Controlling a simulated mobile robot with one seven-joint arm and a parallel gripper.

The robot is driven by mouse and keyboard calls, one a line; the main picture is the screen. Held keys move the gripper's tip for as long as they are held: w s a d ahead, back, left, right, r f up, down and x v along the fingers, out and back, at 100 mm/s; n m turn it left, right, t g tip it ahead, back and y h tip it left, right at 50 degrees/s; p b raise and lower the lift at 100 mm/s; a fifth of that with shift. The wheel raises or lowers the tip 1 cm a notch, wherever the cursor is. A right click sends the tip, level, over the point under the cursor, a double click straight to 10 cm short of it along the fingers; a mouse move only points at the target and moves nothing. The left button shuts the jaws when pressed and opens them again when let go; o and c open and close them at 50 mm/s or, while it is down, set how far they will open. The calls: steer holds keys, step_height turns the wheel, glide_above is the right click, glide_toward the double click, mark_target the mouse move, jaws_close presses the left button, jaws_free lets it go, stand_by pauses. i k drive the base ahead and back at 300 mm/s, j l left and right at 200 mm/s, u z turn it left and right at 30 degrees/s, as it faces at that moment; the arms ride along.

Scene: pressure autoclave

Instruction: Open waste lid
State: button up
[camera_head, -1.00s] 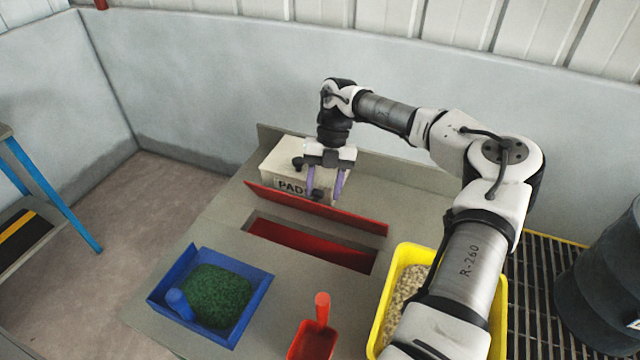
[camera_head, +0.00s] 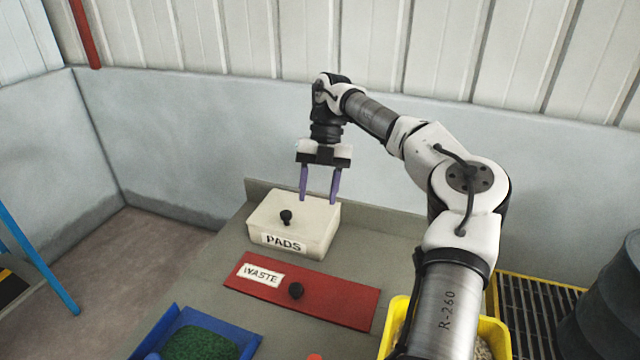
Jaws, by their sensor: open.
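The waste lid (camera_head: 335,296) is a red panel with a white "WASTE" label and a black knob (camera_head: 296,290). It lies flat and closed on the grey bench top. My gripper (camera_head: 320,199) is open and empty, with two purple fingers pointing down. It is raised above the right part of the white PADS box (camera_head: 318,222), behind the waste lid and apart from its knob.
The PADS box has a black knob (camera_head: 286,216) on top and stands behind the lid. A blue tray (camera_head: 246,341) of green granules is at the front left. A yellow bin (camera_head: 494,335) is at the right, partly behind my arm. A dark drum (camera_head: 610,300) stands far right.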

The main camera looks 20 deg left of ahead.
mark_target(352, 305)
steer(key=k, duration=1)
